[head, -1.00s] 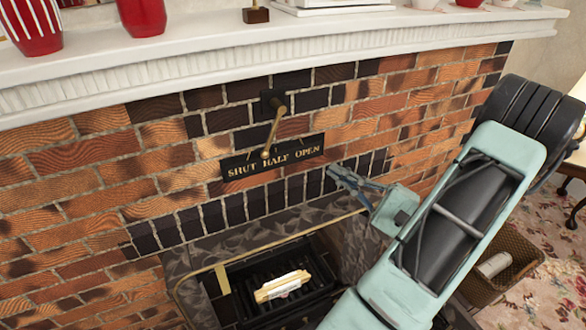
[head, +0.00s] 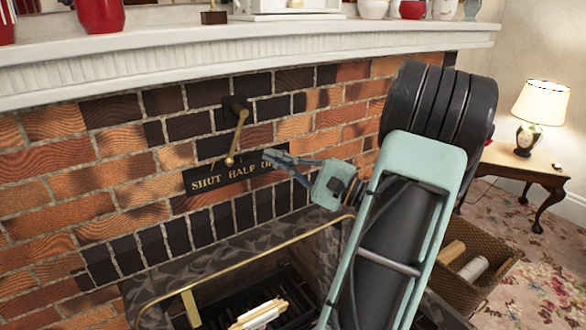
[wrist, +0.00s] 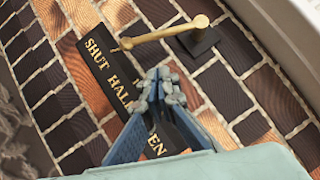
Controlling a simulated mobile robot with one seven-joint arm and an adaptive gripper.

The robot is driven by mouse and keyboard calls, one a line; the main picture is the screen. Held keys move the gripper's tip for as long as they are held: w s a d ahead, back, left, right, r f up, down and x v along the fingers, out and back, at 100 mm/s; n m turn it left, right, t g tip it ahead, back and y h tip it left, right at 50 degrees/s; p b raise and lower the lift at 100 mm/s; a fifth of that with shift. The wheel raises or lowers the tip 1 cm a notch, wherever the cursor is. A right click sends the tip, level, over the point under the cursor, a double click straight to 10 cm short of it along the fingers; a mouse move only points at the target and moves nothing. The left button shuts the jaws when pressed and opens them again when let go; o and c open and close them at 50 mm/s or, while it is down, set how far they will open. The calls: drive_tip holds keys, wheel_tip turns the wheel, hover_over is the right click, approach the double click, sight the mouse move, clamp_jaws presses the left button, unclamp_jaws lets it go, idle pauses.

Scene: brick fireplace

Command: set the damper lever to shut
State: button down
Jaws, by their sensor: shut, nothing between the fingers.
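The brass damper lever (head: 237,136) hangs from a dark pivot block on the brick wall. Its knobbed end points down, close to HALF on the black label plate (head: 221,181), which reads SHUT, HALF, OPEN from left to right. My gripper (head: 272,157) is shut and empty, just right of the lever's end, in front of the OPEN end of the plate. In the wrist view the lever (wrist: 160,36) lies beyond the fingertips (wrist: 161,84), with a visible gap. The plate (wrist: 101,66) there is partly hidden by the fingers.
The white mantel (head: 150,74) juts out above the lever, with vases on top. Below is the firebox with a grate (head: 240,300), logs and a brass-edged surround. A wicker basket (head: 455,290) and a side table with a lamp (head: 540,105) stand right.

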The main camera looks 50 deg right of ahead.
drive_tip(key=w+a, duration=0.1)
drive_tip(key=w+a+r, duration=0.2)
drive_tip(key=a, duration=0.1)
drive_tip(key=shift+w+b, duration=0.2)
drive_tip(key=shift+b, duration=0.1)
drive_tip(key=shift+w+a+r+m+t+h+p, duration=0.15)
drive_tip(key=shift+a+m+t+p, duration=0.1)
drive_tip(key=shift+a+m, duration=0.15)
drive_tip(key=shift+w+a+r+m+t+h+p, duration=0.15)
drive_tip(key=shift+a+m+t, duration=0.1)
drive_tip(key=shift+a+m, duration=0.15)
drive_tip(key=shift+f, duration=0.1)
